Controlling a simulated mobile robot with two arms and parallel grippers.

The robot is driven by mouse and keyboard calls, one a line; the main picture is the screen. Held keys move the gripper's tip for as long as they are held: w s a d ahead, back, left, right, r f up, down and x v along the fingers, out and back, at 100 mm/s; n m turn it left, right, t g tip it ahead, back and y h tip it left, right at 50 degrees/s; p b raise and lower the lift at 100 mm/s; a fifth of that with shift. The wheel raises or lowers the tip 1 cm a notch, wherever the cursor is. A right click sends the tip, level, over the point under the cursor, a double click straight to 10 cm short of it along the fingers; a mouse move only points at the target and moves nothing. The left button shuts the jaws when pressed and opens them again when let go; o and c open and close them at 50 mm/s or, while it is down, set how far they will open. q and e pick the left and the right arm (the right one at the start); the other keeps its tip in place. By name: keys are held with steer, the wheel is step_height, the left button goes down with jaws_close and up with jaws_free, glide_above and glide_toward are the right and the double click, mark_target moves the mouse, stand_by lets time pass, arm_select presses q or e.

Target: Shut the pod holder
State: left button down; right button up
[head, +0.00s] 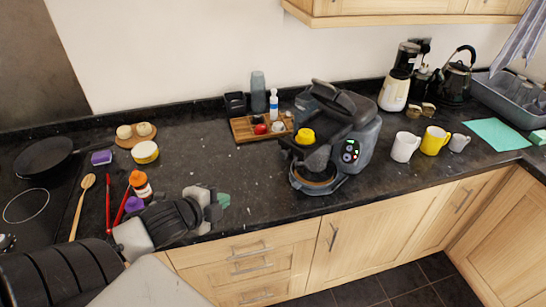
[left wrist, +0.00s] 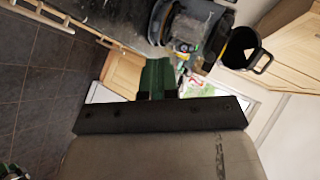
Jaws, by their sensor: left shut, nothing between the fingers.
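The dark grey coffee machine (head: 362,145) stands on the black granite counter in the middle of the head view. Its top part (head: 335,95) is raised and tilted up at the back, so the pod holder looks open. A yellow pod-like piece (head: 305,136) sits at the front of the machine. My left gripper (head: 223,200) is to the left of the machine, over the counter's front edge, apart from it. Its green fingers are shut and empty; they also show in the left wrist view (left wrist: 156,78). My right gripper is not in view.
A wooden tray (head: 243,134) with small items stands behind left of the machine. White (head: 404,147) and yellow (head: 434,141) mugs stand to its right. An orange-capped bottle (head: 140,184) and red utensils lie left of my gripper. Counter between gripper and machine is clear.

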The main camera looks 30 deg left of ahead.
arm_select(q)
step_height(320, 180, up, 7)
steer(key=w+d+m+t+h, duration=0.2)
steer(key=w+m+h, duration=0.1)
steer(key=m, duration=0.2)
steer(key=p, duration=0.4)
glide_toward(299, 139)
steer(key=f, duration=0.2)
steer(key=shift+s+d+f, duration=0.1)
steer(key=shift+s+f, duration=0.3)
steer(key=shift+w+d+f, duration=0.1)
steer(key=shift+w+f, duration=0.05)
steer(key=shift+w, duration=0.25)
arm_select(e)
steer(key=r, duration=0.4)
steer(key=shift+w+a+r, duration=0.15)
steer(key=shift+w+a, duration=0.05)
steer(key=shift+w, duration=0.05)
arm_select(q)
steer(key=w, duration=0.3)
steer(key=w+d+b, duration=0.1)
steer(key=w, duration=0.2)
steer(key=w+b, duration=0.1)
steer(key=w, duration=0.2)
steer(key=shift+w+d, duration=0.15)
steer(key=shift+d, duration=0.2)
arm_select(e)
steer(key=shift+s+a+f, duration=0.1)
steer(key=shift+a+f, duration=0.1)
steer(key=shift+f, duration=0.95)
